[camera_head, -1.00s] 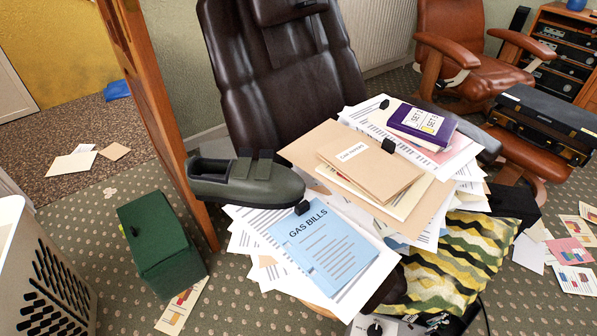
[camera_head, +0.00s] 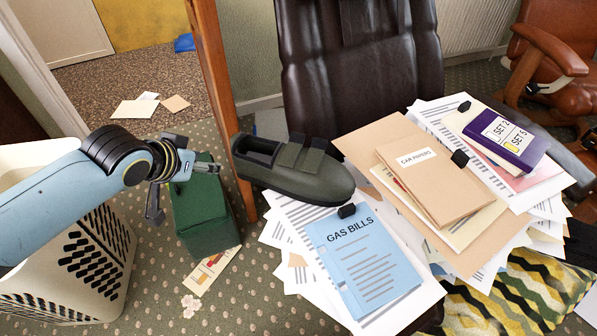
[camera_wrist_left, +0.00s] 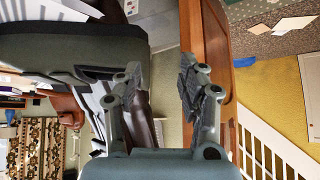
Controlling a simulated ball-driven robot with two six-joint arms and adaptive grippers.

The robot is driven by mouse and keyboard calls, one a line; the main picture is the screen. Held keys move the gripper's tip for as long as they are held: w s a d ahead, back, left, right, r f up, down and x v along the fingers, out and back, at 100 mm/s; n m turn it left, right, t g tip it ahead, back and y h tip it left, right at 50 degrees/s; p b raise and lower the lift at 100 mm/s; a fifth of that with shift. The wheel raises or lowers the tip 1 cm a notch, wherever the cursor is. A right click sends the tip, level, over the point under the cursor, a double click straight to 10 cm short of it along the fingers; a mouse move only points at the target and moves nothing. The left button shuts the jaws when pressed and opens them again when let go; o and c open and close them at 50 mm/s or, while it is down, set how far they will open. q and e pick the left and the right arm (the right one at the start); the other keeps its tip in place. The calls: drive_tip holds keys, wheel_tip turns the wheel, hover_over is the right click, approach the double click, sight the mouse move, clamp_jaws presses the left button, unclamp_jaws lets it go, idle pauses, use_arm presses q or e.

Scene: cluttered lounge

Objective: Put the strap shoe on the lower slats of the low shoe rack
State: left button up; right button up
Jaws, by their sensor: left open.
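The strap shoe (camera_head: 322,183) is dark green with two straps across its top. It lies on the near-left part of the paper pile on the brown chair, toe to the right and open heel end to the left. My left gripper (camera_head: 175,190) is open and empty, left of the shoe's heel and apart from it in the head view. In the left wrist view the shoe (camera_wrist_left: 75,60) fills the upper left beside the open fingers (camera_wrist_left: 162,85); nothing shows between them. My right gripper is out of view. I see no low shoe rack.
A wooden post (camera_head: 219,80) stands close behind the shoe's heel. A green box (camera_head: 205,215) and a white basket (camera_head: 75,270) stand on the floor at left. Blue gas bills folder (camera_head: 363,262), car papers folder (camera_head: 435,180) and purple book (camera_head: 505,138) lie on the pile.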

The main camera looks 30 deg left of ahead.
use_arm(q)
approach(234, 140)
drive_tip(key=shift+t, duration=0.5)
drive_tip(key=b+x, duration=0.1)
drive_tip(key=x, duration=0.2)
drive_tip(key=b+x, duration=0.1)
drive_tip(key=x, duration=0.2)
drive_tip(key=b+x, duration=0.1)
drive_tip(key=x, duration=0.2)
drive_tip(key=shift+s+f, duration=0.25)
drive_tip(key=shift+f, duration=0.2)
drive_tip(key=shift+w+f, duration=0.3)
drive_tip(key=shift+w, duration=0.05)
drive_tip(key=shift+r, duration=0.1)
clamp_jaws()
